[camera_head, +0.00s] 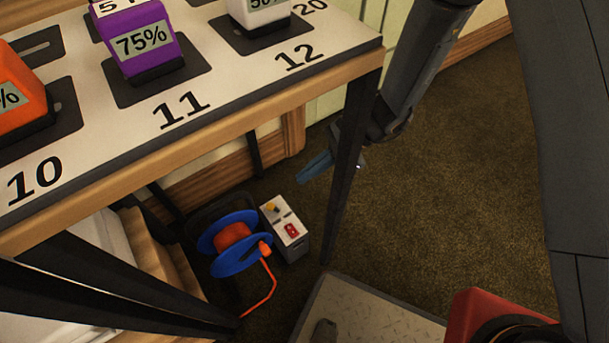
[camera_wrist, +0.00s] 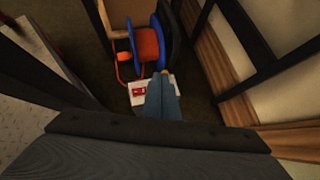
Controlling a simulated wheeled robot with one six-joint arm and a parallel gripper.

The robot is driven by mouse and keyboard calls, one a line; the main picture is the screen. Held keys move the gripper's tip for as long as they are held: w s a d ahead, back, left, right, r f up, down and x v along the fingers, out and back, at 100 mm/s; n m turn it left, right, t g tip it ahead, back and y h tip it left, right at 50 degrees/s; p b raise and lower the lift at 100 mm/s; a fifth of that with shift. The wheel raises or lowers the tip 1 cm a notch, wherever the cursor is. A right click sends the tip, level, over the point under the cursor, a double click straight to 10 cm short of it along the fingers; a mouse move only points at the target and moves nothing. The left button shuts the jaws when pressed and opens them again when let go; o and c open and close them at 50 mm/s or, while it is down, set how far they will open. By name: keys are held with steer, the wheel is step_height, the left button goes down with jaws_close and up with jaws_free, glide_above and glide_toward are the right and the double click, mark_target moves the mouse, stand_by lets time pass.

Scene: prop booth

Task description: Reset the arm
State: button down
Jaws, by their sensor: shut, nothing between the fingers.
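My gripper (camera_head: 315,168) is low beside the table's right front leg, under the level of the tabletop. Its blue fingers are shut and hold nothing. In the wrist view the closed fingers (camera_wrist: 162,98) point down toward a white-topped box with a red switch. My arm comes down from the top of the head view, right of the table.
A table (camera_head: 330,68) holds a purple block (camera_head: 137,41), an orange block (camera_head: 18,92) and a white block (camera_head: 259,14) on numbered spots. Below are a blue and orange cable reel (camera_head: 233,243) and the grey box (camera_head: 287,228). Carpet (camera_head: 460,150) at right is clear.

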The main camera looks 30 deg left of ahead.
steer(key=shift+d, duration=0.1)
stand_by(0.5)
steer(key=w+d+r+n+t+h, duration=0.25)
steer(key=d+r, duration=0.55)
steer(key=d, duration=0.5)
steer(key=w+d+r+n+t+h, duration=0.2)
steer(key=d+r+n+t, duration=0.35)
steer(key=d, duration=0.75)
steer(key=w+d+r+n+t+h, duration=0.1)
steer(key=w+d+r+n+h, duration=0.15)
steer(key=d+r, duration=0.8)
steer(key=s+a+r+n+g, duration=0.3)
steer(key=s+a+r+n, duration=0.1)
steer(key=s+a, duration=0.85)
steer(key=d+r+m+p, duration=0.4)
steer(key=d+r+p, duration=1)
steer(key=p, duration=0.9)
step_height(320, 180, up, 4)
steer(key=shift+s+f+p, duration=0.15)
steer(key=shift+s+p, duration=0.1)
steer(key=shift+p, duration=0.05)
steer(key=shift+m, duration=0.25)
